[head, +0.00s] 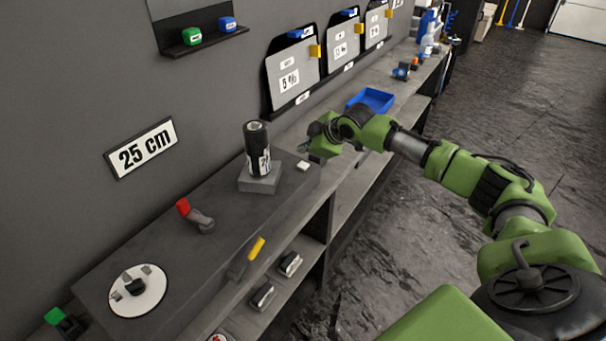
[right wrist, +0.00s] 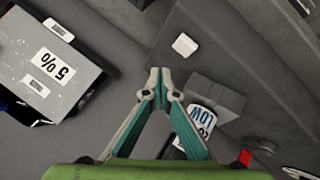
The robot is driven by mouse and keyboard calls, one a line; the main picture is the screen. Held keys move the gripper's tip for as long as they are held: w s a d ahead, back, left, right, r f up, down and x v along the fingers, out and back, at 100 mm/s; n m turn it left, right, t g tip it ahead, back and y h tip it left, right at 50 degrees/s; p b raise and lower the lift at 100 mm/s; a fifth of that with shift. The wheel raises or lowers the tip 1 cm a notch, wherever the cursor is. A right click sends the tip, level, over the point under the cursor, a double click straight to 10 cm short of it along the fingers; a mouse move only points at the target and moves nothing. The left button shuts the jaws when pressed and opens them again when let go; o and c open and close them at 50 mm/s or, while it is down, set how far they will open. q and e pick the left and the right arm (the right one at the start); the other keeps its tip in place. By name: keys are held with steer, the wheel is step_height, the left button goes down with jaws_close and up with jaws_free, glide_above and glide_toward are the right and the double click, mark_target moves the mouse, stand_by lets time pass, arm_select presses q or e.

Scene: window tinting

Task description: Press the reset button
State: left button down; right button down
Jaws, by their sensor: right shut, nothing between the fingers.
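A small white square piece, probably the reset button (head: 303,165), sits on the dark bench top to the right of the black canister. It also shows in the right wrist view (right wrist: 184,45), just beyond and to the right of the fingertips. No lettering on it can be read. My right gripper (head: 305,147) is close to it, apart from it in the picture. In the right wrist view its fingers (right wrist: 158,76) meet at the tips, shut and empty. My left gripper is not in view.
A black canister (head: 257,148) stands on a grey block (head: 259,180) beside the white piece. A red-handled lever (head: 197,215), a yellow-handled tool (head: 248,258) and a white round dial (head: 138,290) are nearer. A blue tray (head: 371,101) lies farther along; a "5%" panel (head: 292,72) is on the wall.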

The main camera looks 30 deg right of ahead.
mark_target(304, 166)
steer(key=shift+f, duration=1.4)
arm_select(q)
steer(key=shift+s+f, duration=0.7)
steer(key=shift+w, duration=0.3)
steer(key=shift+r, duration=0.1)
arm_select(e)
steer(key=shift+f, duration=0.15)
steer(key=shift+f, duration=0.25)
